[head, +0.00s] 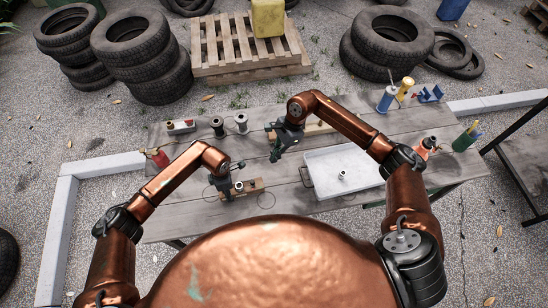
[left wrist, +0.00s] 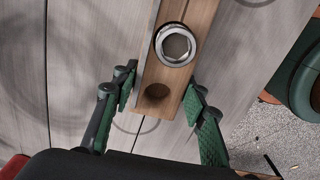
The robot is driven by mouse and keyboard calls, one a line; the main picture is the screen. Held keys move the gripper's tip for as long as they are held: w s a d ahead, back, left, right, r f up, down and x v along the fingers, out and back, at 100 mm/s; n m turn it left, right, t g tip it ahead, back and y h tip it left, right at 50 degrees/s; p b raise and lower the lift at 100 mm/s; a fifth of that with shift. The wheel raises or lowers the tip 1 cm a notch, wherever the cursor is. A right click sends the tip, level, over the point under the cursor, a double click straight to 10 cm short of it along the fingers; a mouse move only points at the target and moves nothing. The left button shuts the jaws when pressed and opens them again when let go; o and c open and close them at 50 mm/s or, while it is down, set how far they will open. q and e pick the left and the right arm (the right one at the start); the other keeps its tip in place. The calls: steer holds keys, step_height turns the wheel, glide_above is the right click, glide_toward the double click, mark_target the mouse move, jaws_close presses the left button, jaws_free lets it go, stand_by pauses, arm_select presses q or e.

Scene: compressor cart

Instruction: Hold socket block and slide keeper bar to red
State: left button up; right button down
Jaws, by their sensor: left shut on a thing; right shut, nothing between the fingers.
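A wooden socket block (head: 256,185) lies on the grey plank table at front centre. In the left wrist view the block (left wrist: 200,22) carries a steel hex socket (left wrist: 175,45) and has an empty round hole nearer me. A thin grey strip runs along its left edge; I cannot tell whether it is the keeper bar. My left gripper (head: 228,190) is shut on the block, its green pads on both sides in the left wrist view (left wrist: 160,98). My right gripper (head: 276,154) is shut and empty, farther back above the table. No red mark shows on the block.
A white tray (head: 318,186) with a small metal part (head: 344,174) is right of the block. Another wooden piece (head: 316,130) lies behind my right gripper.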

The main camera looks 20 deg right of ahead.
arm_select(q)
steer(key=o, duration=1.4)
